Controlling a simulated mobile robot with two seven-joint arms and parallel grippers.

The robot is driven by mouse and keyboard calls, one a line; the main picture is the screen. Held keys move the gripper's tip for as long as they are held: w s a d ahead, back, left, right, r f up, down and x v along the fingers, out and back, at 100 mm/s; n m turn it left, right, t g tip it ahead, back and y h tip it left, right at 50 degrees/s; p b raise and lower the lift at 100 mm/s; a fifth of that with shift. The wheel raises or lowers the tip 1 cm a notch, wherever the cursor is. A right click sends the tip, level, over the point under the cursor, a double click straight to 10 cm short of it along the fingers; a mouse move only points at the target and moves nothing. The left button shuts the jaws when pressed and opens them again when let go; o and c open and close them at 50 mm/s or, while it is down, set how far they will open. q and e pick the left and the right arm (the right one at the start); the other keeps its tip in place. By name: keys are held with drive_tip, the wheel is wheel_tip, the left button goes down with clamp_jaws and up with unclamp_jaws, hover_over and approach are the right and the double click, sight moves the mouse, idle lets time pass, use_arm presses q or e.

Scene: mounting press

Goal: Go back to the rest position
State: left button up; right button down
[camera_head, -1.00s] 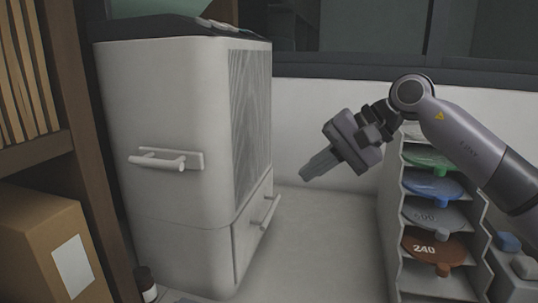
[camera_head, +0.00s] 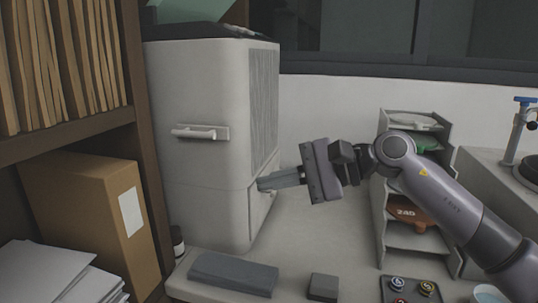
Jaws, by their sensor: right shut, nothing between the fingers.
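My right gripper (camera_head: 268,183) comes in from the right and points left. Its fingers are shut with nothing between them. In the picture the fingertips overlap the lower right side of the tall white cabinet-like machine (camera_head: 205,120), near its lower handle; I cannot tell whether they touch it. The machine has a bar handle (camera_head: 200,132) on its left face, and its lower handle is partly hidden behind the fingers. My left gripper is not in view.
A grey block (camera_head: 235,272), a small dark block (camera_head: 323,287) and a tray of small round pieces (camera_head: 411,291) lie at the front. A shelf with a cardboard box (camera_head: 85,205) is left. The middle counter is clear.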

drive_tip(key=s+d+f+n+t+h, duration=0.2)
drive_tip(key=d+f+n+t+h, duration=0.5)
drive_tip(key=n, duration=0.4)
drive_tip(key=s+d+f+n+t+h, duration=0.2)
drive_tip(key=d+f+n+t+h, duration=0.4)
drive_tip(key=d+f+n+t, duration=0.5)
drive_tip(key=s+d+f+m+g+h, duration=0.2)
drive_tip(key=s+d+f+m+g, duration=0.1)
drive_tip(key=s+f+m+g, duration=0.55)
drive_tip(key=s+d+f+m+g, duration=0.15)
drive_tip(key=s+f+g, duration=0.25)
drive_tip(key=s, duration=0.5)
drive_tip(key=s+f+m+g, duration=0.3)
drive_tip(key=s+f+g, duration=0.15)
drive_tip(key=s, duration=0.55)
drive_tip(key=w+a+f+t+y+p, duration=0.1)
drive_tip(key=w+a+f+t+y, duration=0.1)
drive_tip(key=w+f+t, duration=0.4)
wheel_tip(320, 180, down, 2)
drive_tip(key=shift+w+a+f+t+y+p, duration=0.1)
drive_tip(key=shift+w+a+t+y+p, duration=0.25)
drive_tip(key=shift+a+t, duration=0.3)
